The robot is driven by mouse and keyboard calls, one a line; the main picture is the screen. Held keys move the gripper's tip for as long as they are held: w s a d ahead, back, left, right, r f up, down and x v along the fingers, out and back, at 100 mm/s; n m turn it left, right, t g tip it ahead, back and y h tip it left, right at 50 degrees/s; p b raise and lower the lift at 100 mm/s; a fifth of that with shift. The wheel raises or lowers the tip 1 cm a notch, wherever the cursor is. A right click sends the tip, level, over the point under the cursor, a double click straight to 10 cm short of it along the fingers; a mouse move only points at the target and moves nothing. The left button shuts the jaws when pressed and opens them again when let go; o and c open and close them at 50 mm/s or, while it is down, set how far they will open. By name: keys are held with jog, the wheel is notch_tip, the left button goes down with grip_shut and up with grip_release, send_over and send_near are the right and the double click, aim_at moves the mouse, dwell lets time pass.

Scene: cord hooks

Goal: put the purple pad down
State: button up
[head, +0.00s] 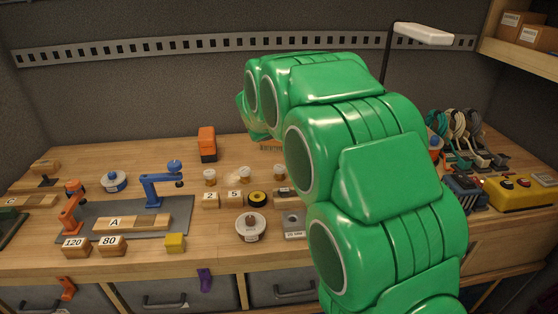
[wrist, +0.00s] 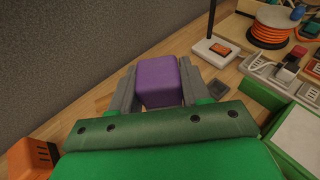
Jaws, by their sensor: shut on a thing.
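The purple pad (wrist: 158,85) is a block with rounded edges. In the wrist view it sits between the two grey fingers of my gripper (wrist: 158,75), which is shut on it. A strip of wooden bench top shows around the fingers. I cannot tell how high the pad is above the bench. In the head view my green arm hides the gripper and the pad.
In the wrist view a lamp base (wrist: 212,50) and an orange cord reel (wrist: 275,22) stand beyond the gripper, to the right. An orange block (wrist: 30,160) is at lower left. A grey wall rises at left. The head view shows a yellow cube (head: 175,242) on the bench.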

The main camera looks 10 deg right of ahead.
jog(key=shift+w+d+m+g+h, duration=0.4)
jog(key=shift+m+g+h, duration=0.2)
jog(key=shift+m+h, duration=0.2)
jog(key=shift+a+f+m+g+h, duration=0.1)
jog(key=shift+f+m+g+h, duration=0.1)
jog(key=shift+m+g+h, duration=0.15)
jog(key=s+a+f+m+g+h, duration=0.35)
jog(key=a+f, duration=0.25)
jog(key=f, duration=0.2)
jog(key=y, duration=0.1)
send_over(279, 159)
jog(key=shift+m+g, duration=0.3)
jog(key=shift+f, duration=7.05)
jog(key=o, duration=0.8)
jog(key=shift+f, duration=0.1)
jog(key=shift+c, duration=0.2)
